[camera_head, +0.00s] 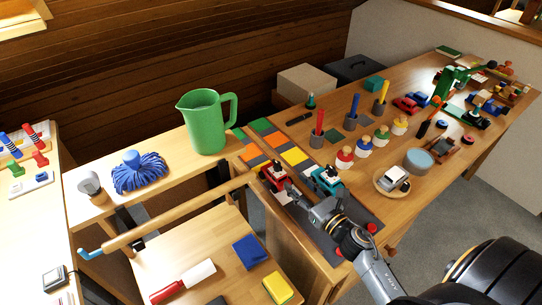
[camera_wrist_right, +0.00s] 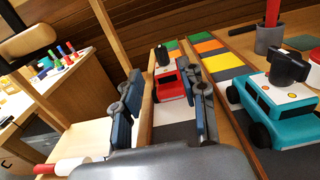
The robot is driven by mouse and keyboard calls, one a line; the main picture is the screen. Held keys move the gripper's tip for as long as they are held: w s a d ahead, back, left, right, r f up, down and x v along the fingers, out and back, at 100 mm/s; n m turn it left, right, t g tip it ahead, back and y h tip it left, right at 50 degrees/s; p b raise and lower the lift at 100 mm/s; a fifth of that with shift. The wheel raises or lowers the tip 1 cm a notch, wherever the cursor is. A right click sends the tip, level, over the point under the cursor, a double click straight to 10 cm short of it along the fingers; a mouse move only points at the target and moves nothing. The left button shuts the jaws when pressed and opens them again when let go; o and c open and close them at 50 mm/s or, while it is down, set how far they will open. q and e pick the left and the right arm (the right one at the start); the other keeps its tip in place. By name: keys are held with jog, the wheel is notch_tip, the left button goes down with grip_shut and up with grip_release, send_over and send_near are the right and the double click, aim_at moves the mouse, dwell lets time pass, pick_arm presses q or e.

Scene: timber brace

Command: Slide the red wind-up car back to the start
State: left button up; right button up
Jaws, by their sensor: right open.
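The red wind-up car (camera_head: 268,180) stands on the left lane of the track board, on the wooden table. In the right wrist view the red car (camera_wrist_right: 170,88) shows between and just beyond the two fingers. My right gripper (camera_head: 288,190) is open at the near side of the car; in the right wrist view the open gripper (camera_wrist_right: 163,98) has one finger on each side of the lane. I cannot tell whether a finger touches the car. A teal car (camera_head: 325,180) stands on the lane to the right. My left gripper is not in view.
Coloured squares (camera_head: 273,139) lie on the lanes beyond the cars. Pen cups (camera_head: 317,140) and several peg figures stand to the right. A wooden rail (camera_head: 165,218) runs left of the track. A green pitcher (camera_head: 206,125) stands on the bench behind it.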

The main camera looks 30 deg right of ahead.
aim_at(280, 165)
jog(key=w, duration=0.3)
jog(key=w+p, duration=0.1)
jog(key=w, duration=0.1)
jog(key=shift+w+a+r, duration=0.25)
jog(key=shift+a, duration=0.1)
jog(key=w, duration=0.4)
jog(key=w+a+p, duration=0.1)
jog(key=w, duration=0.1)
jog(key=shift+w+f, duration=0.1)
jog(key=shift+f, duration=0.15)
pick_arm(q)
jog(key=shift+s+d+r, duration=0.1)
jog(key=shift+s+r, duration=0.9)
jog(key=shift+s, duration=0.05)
pick_arm(e)
grip_shut()
